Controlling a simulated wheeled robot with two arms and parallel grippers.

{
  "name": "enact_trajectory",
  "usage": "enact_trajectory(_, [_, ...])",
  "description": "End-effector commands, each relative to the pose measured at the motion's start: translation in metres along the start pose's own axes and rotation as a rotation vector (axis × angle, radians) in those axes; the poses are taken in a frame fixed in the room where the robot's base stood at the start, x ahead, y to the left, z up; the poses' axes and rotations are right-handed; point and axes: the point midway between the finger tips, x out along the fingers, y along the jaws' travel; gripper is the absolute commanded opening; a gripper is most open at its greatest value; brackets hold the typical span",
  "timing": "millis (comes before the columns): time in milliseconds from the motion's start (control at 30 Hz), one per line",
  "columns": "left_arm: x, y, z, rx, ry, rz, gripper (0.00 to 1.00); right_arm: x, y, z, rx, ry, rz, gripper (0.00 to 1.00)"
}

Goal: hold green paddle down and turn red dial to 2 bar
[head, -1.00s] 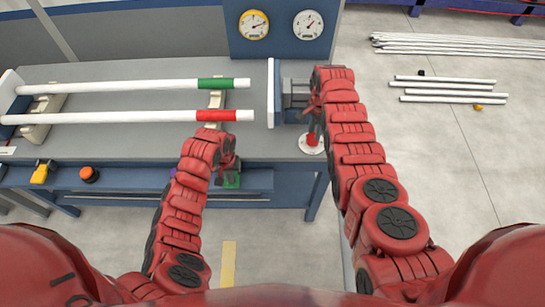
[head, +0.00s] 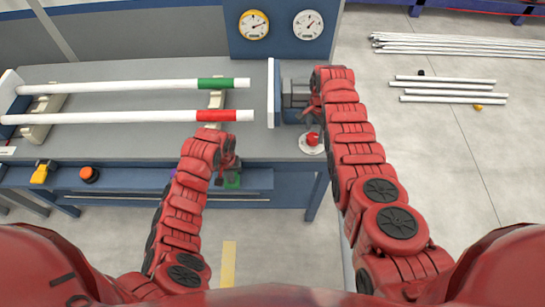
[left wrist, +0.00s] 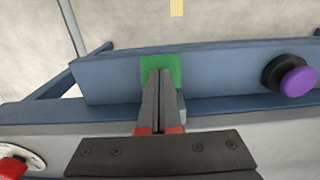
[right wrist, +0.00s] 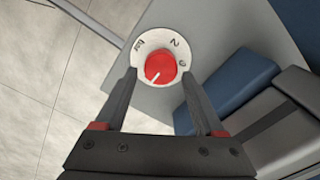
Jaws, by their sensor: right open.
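The green paddle (left wrist: 172,68) is on the front of the blue bench rail. My left gripper (left wrist: 160,72) is shut, its fingertips together against the paddle in the left wrist view; the paddle also shows in the head view (head: 232,182). The red dial (right wrist: 160,68) sits on a white round plate (right wrist: 152,38) with a "2" and other marks. Its white pointer line is toward the lower left, away from the "2". My right gripper (right wrist: 158,73) is open, a fingertip on each side of the dial in the picture; I cannot tell whether they touch it.
Two white pipes with green (head: 216,84) and red (head: 216,116) bands lie on the bench. A yellow-rimmed gauge (head: 254,25) and a white gauge (head: 308,25) are on the back panel. A purple button (left wrist: 298,80) is beside the paddle. Loose pipes (head: 445,88) lie on the floor.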

Motion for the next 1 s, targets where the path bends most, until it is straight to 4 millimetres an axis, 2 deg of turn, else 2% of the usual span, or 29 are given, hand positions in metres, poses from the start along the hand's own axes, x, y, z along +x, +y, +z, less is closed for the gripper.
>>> enact_trajectory(33, [0.0029,-0.0006,0.0025,-0.001,-0.007,-0.001,0.0,0.0008,0.0,0.0,0.0,0.0,0.0,0.82])
enact_trajectory(100, [0.0029,-0.0006,0.0024,-0.001,-0.007,-0.001,0.0,0.0008,0.0,-0.0001,0.0,0.0,0.0,0.9])
enact_trajectory(367, [0.0029,-0.0006,0.0024,-0.001,-0.006,-0.001,0.0,0.0007,0.0,-0.0002,-0.013,0.0,0.0,0.9])
enact_trajectory(600, [0.0028,-0.0006,0.0024,-0.001,-0.006,-0.001,0.0,0.0009,0.0001,0.0,-0.276,-0.001,0.0,0.9])
enact_trajectory(900, [0.0028,-0.0007,0.0023,-0.001,-0.006,-0.001,0.0,0.0008,0.0,-0.0001,-0.311,0.0,0.0,0.9])
enact_trajectory(1000, [0.0028,-0.0006,0.0023,-0.001,-0.006,-0.001,0.0,0.0009,0.0003,-0.0004,-0.409,0.0,0.0,0.9])
